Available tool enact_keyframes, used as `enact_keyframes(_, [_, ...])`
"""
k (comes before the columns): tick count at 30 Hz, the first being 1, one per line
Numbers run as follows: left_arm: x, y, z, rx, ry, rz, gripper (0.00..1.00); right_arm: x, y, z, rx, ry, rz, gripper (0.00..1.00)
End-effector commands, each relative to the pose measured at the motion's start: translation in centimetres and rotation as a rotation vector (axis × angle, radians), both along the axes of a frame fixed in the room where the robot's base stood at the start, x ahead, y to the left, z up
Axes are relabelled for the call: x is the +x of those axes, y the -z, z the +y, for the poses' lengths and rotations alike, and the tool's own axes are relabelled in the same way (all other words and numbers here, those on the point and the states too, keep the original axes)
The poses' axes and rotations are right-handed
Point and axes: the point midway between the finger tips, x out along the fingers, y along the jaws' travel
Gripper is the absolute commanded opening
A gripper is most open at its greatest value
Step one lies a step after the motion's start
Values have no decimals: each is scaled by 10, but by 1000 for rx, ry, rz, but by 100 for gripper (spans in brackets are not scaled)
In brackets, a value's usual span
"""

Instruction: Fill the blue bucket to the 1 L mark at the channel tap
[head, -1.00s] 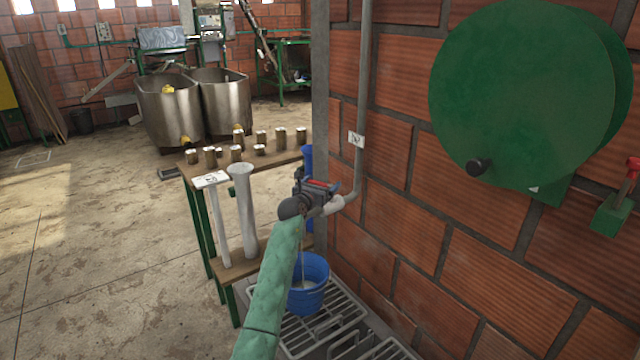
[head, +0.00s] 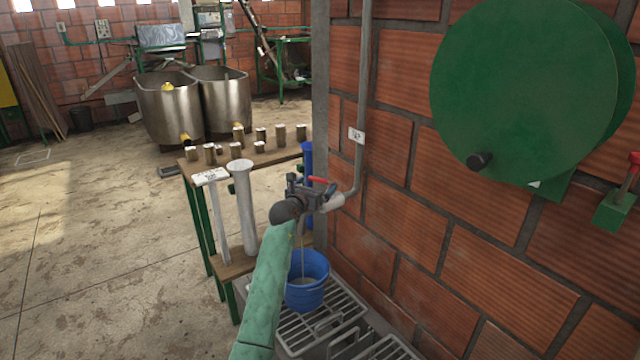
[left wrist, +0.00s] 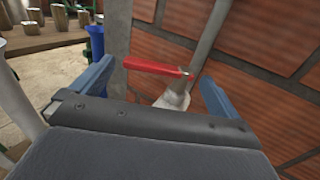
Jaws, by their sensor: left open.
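The blue bucket (head: 307,292) stands upright on the floor grate below the channel tap. A thin stream falls from the tap into it, and some liquid shows inside. Its level against the 1 L mark cannot be read. The tap's red lever (head: 321,180) sits on the grey pipe at the wall. My left gripper (head: 306,187) is open at the tap, just beside the lever. In the left wrist view, the red lever (left wrist: 158,68) lies beyond and between the spread blue fingers of my left gripper (left wrist: 155,76), apparently not clamped. My right gripper is out of view.
A wooden-topped bench (head: 250,158) with several small tins stands left of the tap, with a white tube (head: 243,205) beside it. The brick wall (head: 400,200) with a green drum (head: 525,90) bounds the right. The floor at left is clear.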

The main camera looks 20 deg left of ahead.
Motion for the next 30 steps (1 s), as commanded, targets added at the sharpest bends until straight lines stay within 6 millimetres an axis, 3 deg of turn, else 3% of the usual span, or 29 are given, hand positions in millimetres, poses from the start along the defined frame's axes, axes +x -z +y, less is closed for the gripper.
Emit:
enact_keyframes(3, [-17,2,1,1,1,0,100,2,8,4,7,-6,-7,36])
enact_keyframes(9, [-33,0,2,0,1,-1,100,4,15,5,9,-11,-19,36])
enact_keyframes(27, [-35,-1,3,-17,0,0,100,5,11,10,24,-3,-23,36])
enact_keyframes(30, [-35,-10,7,-50,-23,-44,100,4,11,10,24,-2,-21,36])
